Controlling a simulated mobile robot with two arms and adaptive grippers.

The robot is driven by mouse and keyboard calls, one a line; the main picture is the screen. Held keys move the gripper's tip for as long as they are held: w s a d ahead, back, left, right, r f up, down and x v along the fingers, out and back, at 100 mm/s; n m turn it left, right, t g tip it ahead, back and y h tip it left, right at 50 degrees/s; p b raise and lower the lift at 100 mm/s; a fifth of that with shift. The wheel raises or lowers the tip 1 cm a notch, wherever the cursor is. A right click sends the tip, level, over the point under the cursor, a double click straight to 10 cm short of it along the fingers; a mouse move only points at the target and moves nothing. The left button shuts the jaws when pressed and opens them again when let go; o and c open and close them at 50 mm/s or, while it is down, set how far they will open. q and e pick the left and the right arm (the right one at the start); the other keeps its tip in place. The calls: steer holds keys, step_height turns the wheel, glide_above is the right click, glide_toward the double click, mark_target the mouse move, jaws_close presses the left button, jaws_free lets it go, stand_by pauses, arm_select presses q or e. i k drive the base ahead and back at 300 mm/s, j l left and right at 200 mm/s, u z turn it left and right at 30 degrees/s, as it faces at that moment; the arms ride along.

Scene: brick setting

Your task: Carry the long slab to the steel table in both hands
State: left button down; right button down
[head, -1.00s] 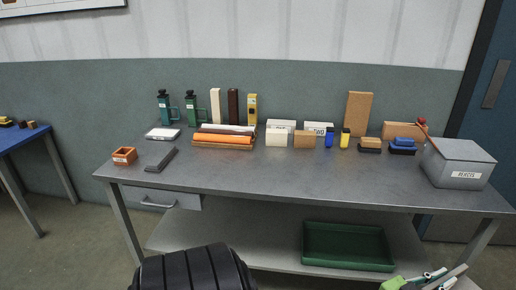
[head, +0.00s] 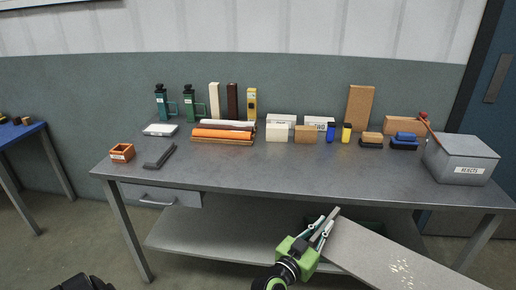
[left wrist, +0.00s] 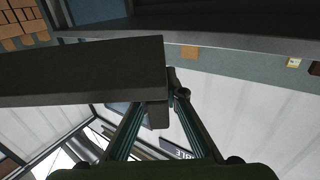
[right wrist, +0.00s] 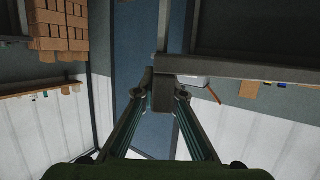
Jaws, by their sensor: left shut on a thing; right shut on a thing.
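The long grey slab (head: 400,262) is at the lower right of the head view, in front of the steel table (head: 300,174) and below its top. It runs down to the right out of the frame. My left gripper (head: 324,230) is shut on its left end. The left wrist view also shows the slab (left wrist: 80,72) between the fingers (left wrist: 170,88). In the right wrist view, my right gripper (right wrist: 165,88) is shut on the slab's other end (right wrist: 200,68). My right gripper is outside the head view.
A grey rejects bin (head: 460,160) stands at the table's right end. Bricks, rolls (head: 223,133), bottles and boxes line the back. An orange box (head: 122,152) and a dark angled tool (head: 160,157) are at the left. The table's front middle is clear. A lower shelf (head: 215,238) sits underneath.

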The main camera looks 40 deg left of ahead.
mark_target(288, 169)
steer(key=u, duration=0.9)
